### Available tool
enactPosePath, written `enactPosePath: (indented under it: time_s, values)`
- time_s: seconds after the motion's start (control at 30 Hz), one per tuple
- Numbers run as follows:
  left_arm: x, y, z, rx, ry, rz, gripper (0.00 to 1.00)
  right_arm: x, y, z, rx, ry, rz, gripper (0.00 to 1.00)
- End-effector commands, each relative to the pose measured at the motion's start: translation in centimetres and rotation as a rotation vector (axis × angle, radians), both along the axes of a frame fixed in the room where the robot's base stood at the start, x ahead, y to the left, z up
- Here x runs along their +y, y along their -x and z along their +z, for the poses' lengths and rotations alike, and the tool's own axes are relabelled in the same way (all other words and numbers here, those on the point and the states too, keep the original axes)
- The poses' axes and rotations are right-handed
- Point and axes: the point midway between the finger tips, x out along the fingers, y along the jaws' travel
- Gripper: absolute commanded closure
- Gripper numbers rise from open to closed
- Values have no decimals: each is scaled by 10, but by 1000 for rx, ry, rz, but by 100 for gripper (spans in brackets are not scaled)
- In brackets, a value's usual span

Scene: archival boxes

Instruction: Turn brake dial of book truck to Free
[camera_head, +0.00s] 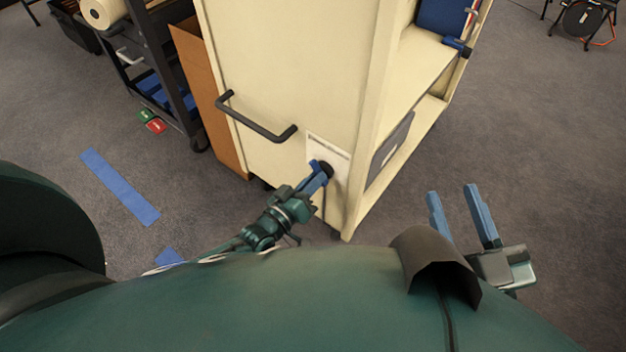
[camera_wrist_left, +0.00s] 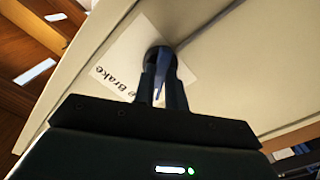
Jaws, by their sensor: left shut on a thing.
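The cream book truck (camera_head: 285,62) stands in front of me, its end panel facing me. A white label (camera_head: 335,152) is on the lower right of that panel, and in the left wrist view the label (camera_wrist_left: 112,77) reads "Brake" in part. The dark brake dial (camera_head: 327,170) sits at the label. My left gripper (camera_head: 320,175) is shut on the dial, which also shows between its fingers in the left wrist view (camera_wrist_left: 160,55). The dial's pointer setting cannot be read. My right gripper (camera_head: 461,217) is open and empty, to the right of the truck.
A black handle (camera_head: 256,120) sticks out from the truck's panel, above and left of the dial. A brown board (camera_head: 208,100) and a dark cart (camera_head: 150,60) stand to the left. Blue tape (camera_head: 120,187) marks the carpet.

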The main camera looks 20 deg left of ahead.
Motion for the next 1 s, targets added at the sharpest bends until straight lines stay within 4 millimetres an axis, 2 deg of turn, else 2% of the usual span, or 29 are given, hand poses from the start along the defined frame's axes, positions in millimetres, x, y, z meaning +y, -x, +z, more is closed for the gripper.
enactPosePath:
  time_s: [0.27,0.3,0.53,1.0]
  values:
    - [-1,-1,1,2,6,0,100,0,0,0,-1,0,1,64]
    - [-1,-1,1,2,6,0,85,0,0,1,-1,0,1,64]
    - [0,0,0,1,3,0,66,0,0,1,-3,-1,1,64]
    - [-1,1,0,1,2,0,65,0,0,2,-4,1,1,64]
